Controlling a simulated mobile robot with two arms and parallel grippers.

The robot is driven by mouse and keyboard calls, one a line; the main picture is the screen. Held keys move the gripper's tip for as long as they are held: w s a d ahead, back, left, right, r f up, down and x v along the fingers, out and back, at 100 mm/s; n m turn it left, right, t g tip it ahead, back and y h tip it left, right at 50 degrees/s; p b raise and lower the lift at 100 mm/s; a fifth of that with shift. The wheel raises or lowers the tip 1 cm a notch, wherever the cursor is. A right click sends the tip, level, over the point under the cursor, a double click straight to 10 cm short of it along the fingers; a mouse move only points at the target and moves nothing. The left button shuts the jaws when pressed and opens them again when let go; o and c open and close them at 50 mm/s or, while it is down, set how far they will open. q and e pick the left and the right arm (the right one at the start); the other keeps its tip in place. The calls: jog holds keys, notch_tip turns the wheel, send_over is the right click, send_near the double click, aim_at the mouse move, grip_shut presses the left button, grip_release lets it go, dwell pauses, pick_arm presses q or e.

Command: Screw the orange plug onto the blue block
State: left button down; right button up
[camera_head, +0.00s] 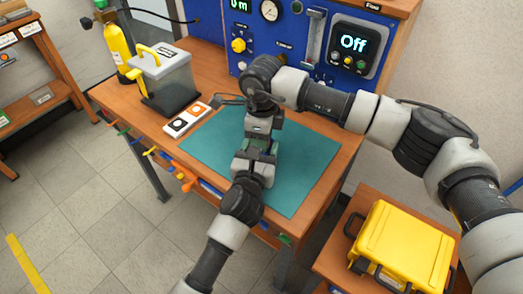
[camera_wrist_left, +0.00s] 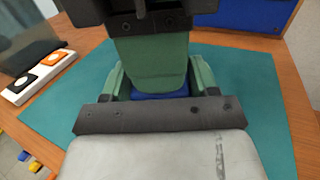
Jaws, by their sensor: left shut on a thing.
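My left gripper (camera_head: 258,156) is over the teal mat and shut on a blue block. In the left wrist view, a strip of the blue block (camera_wrist_left: 160,96) shows between its green fingers (camera_wrist_left: 160,88). My right gripper (camera_head: 262,124) points down directly above the left one. In the left wrist view, the right gripper (camera_wrist_left: 150,60) covers most of the block's upper side. Its fingertips overlap, so I cannot tell whether it is open or shut. I do not see an orange plug clearly; anything between the right fingers is hidden.
A white tray (camera_head: 188,119) with a black and an orange square lies left of the teal mat (camera_head: 205,150). A grey bin (camera_head: 172,80) stands behind it. The blue panel (camera_head: 290,45) rises at the back. A yellow case (camera_head: 405,245) sits at the right.

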jog(key=shift+c, duration=1)
jog(key=shift+m, duration=1.7)
jog(key=o, duration=1)
jog(key=shift+r, duration=0.1)
